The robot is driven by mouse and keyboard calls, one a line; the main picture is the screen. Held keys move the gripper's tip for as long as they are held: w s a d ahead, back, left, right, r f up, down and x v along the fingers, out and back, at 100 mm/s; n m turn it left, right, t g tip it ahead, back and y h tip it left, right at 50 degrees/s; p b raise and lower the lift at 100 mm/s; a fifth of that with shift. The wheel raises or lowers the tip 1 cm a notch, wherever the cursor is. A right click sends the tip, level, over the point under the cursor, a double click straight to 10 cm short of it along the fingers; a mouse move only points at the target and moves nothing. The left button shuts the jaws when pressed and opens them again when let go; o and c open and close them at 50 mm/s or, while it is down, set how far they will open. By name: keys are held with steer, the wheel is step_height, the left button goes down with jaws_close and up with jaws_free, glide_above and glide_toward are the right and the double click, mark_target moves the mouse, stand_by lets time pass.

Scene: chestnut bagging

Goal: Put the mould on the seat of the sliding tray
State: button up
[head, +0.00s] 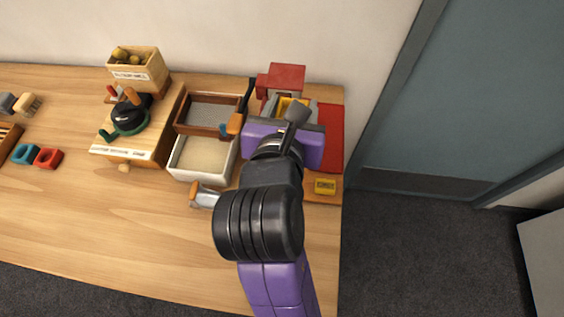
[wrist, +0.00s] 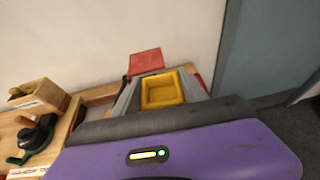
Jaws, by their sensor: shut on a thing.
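A yellow, hollow, square mould (wrist: 162,90) sits between the grey fingers of my gripper (wrist: 160,84) in the wrist view. My gripper is shut on it. In the head view, only a small part of the mould (head: 291,104) shows past my gripper (head: 290,108), over the red machine at the back right of the table. The machine has a red block (head: 286,76) at the back, also in the wrist view (wrist: 146,61), and a flat red part (head: 331,140) on the right. My wrist hides most of the sliding tray and its seat, so I cannot tell whether the mould touches it.
A brown tray (head: 206,130) and a white tray (head: 176,168) stand left of my arm. A metal scoop (head: 206,197) lies in front.

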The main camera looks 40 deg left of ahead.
steer(key=shift+s+a+r, duration=0.8)
steer(key=shift+r, duration=0.1)
steer(key=shift+n+y, duration=0.3)
step_height(320, 180, down, 20)
steer(key=shift+a+r+b, duration=0.1)
steer(key=shift+r+b, duration=0.1)
steer(key=shift+b, duration=0.4)
steer(key=shift+f, duration=0.15)
steer(key=o, duration=1.4)
steer(key=shift+s, duration=0.1)
steer(key=v, duration=1.2)
steer(key=shift+r, duration=0.3)
